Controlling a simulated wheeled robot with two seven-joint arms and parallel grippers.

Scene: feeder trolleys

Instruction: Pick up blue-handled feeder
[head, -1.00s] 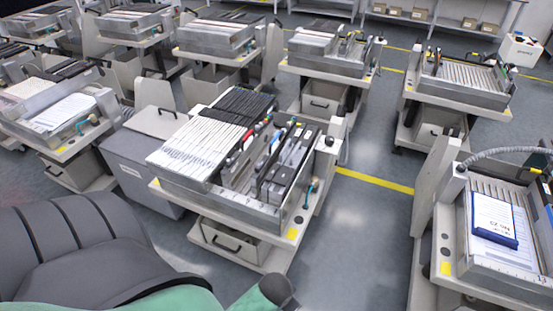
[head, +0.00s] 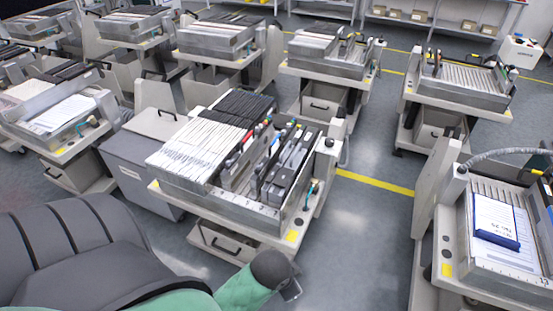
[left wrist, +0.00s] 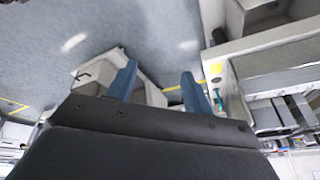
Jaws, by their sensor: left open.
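The middle trolley (head: 168,187) carries a metal bin of feeders. White-topped feeders (head: 190,145) fill its left side and dark grey feeders (head: 287,165) its right side. A small blue patch (head: 275,146) shows among the dark feeders, but I cannot make out clearly which feeder has a blue handle. My left arm (head: 250,285) reaches in low at the front of this trolley. In the left wrist view my left gripper (left wrist: 160,88) has its two blue fingers apart with nothing between them. My right gripper is not in view.
A right trolley (head: 446,270) holds a blue-edged clipboard (head: 496,220) and a curved hose. A grey cabinet (head: 140,160) stands left of the middle trolley. More loaded trolleys stand behind. Floor (head: 365,225) is free between the middle and right trolleys.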

